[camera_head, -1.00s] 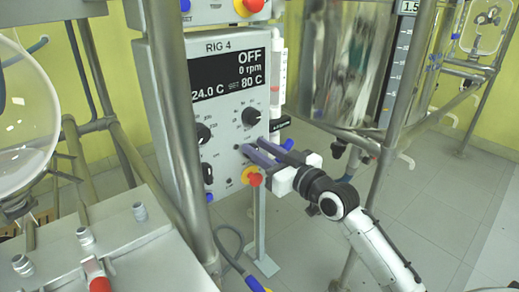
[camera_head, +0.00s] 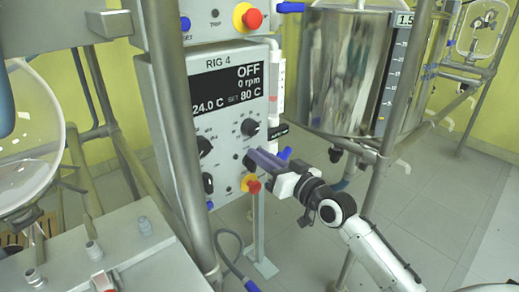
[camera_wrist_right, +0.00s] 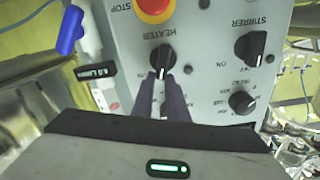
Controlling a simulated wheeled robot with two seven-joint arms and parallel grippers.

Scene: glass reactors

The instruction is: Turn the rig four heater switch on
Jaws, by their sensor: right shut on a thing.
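The rig four panel (camera_head: 225,135) is a grey box labelled RIG 4. Its display (camera_head: 228,88) reads OFF, 0 rpm, 24.0 C and SET 80 C. The heater switch (camera_wrist_right: 162,56) is a black rotary knob labelled HEATER, seen upside down in the wrist view, its ridge near upright there. My right gripper (camera_wrist_right: 163,82) is shut on the knob's ridge, one finger on each side. In the head view my right gripper (camera_head: 251,157) hides most of the knob. My left gripper is not in view.
A red and yellow stop button (camera_head: 250,184) sits just below the heater switch; it also shows in the wrist view (camera_wrist_right: 154,8). The stirrer switch (camera_wrist_right: 252,46) is beside the heater switch. A metal vessel (camera_head: 350,70) and frame posts stand to the right.

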